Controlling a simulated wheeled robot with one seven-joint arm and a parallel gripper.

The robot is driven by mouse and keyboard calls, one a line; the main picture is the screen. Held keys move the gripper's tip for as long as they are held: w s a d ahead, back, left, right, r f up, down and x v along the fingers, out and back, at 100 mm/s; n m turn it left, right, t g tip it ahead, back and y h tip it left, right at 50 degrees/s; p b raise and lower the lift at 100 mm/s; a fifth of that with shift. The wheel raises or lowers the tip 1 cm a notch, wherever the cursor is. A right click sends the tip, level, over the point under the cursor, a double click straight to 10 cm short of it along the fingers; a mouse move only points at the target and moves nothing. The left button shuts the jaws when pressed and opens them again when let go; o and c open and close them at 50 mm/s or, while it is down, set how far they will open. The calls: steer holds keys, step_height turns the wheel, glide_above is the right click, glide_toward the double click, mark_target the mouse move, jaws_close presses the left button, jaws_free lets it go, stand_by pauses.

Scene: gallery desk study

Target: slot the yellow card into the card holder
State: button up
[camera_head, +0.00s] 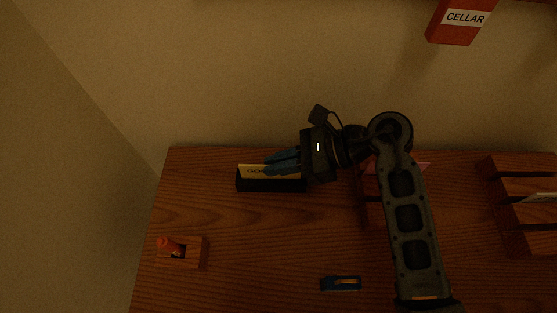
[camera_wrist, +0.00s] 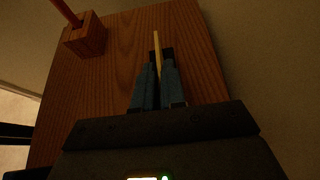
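The yellow card (camera_head: 250,171), with dark lettering partly covered by my fingers, stands upright at the black card holder (camera_head: 270,186) on the desk. Its lower edge is hidden behind the holder's front, so I cannot tell how deep it sits. My gripper (camera_head: 268,165) reaches in from the right with its blue fingers on both sides of the card. In the wrist view the card (camera_wrist: 156,42) shows edge-on as a thin strip between the closed fingertips (camera_wrist: 160,70). Part of the dark holder (camera_wrist: 167,53) shows beside it.
A wooden block (camera_head: 196,253) with an orange object (camera_head: 168,244) stands at the front left. A blue item (camera_head: 341,283) lies near the front. A slotted wooden rack (camera_head: 510,227) stands at right. A red CELLAR box (camera_head: 455,30) is above. Desk between is clear.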

steer(key=o, duration=0.4)
steer(key=shift+r, duration=0.1)
steer(key=b+v, duration=0.2)
steer(key=v, duration=1)
